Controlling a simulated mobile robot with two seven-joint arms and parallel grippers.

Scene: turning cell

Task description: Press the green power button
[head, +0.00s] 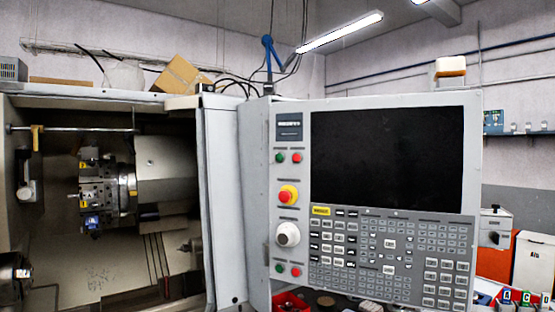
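The machine's grey control panel (262,190) stands upright in the middle of the head view. On its left column, near the top, a small green button (280,158) sits beside a small red button (297,158). A second green button (280,268) sits low on the same column, beside another red one (296,271). The labels at these buttons are too small to read. Both green buttons are unobstructed. Neither of my grippers shows in this view.
A dark screen (388,155) and keypad (390,255) fill the panel's right. The open lathe chamber (50,240) lies left. A red bin (291,303) stands below.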

